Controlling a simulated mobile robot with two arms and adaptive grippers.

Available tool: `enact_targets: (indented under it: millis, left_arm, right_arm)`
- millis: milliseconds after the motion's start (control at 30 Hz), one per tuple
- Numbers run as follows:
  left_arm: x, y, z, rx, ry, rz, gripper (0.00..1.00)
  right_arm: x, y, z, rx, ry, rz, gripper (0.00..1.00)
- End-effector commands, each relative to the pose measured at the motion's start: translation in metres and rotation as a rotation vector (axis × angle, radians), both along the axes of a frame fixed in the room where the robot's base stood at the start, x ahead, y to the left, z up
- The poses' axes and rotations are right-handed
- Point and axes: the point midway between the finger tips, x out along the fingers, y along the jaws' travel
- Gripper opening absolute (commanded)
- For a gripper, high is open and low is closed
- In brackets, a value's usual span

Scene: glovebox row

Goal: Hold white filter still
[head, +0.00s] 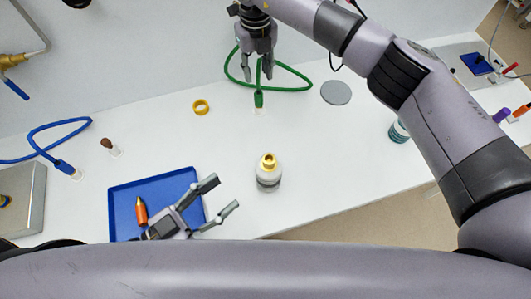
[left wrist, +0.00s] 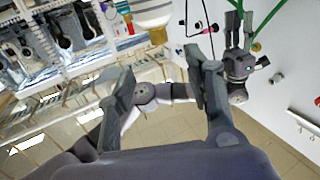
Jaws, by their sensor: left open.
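A white cylinder with a grey band and gold top, which I take for the white filter (head: 268,180), stands upright on the white bench. My left gripper (head: 221,197) is open and empty, to the left of it, fingers pointing towards it with a visible gap. The open fingers of the left gripper (left wrist: 160,80) also show in the left wrist view. A white thing with a gold end (left wrist: 150,14) is at that view's top; I cannot tell whether it is the filter.
A blue tray (head: 122,198) holding an orange-tipped object (head: 141,211) lies beneath the left gripper. A green hose (head: 290,88), yellow ring (head: 201,106), grey disc (head: 336,93) and blue hose (head: 42,130) lie farther back.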

Motion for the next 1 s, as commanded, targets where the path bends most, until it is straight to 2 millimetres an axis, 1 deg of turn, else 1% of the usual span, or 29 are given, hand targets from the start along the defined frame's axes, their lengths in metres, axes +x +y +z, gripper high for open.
enact_targets:
  millis: [33, 400, 600, 800, 1000]
  left_arm:
    - [0.008, -0.008, 0.001, -0.003, -0.007, 0.001, 0.47]
    - [0.056, -0.064, 0.002, -0.003, -0.005, 0.000, 0.47]
    - [0.077, -0.089, 0.001, -0.002, -0.004, 0.001, 0.47]
    - [0.088, -0.102, 0.000, 0.000, -0.001, 0.000, 0.47]
    - [0.090, -0.105, 0.000, 0.001, 0.000, 0.000, 0.47]
  right_arm:
    - [0.000, 0.000, 0.000, 0.000, 0.000, 0.000, 0.33]
    - [0.000, 0.000, 0.000, 0.000, 0.000, 0.000, 0.33]
    - [0.000, 0.000, 0.000, 0.000, 0.000, 0.000, 0.33]
    - [0.000, 0.000, 0.000, 0.000, 0.000, 0.000, 0.33]
    - [0.000, 0.000, 0.000, 0.000, 0.000, 0.000, 0.33]
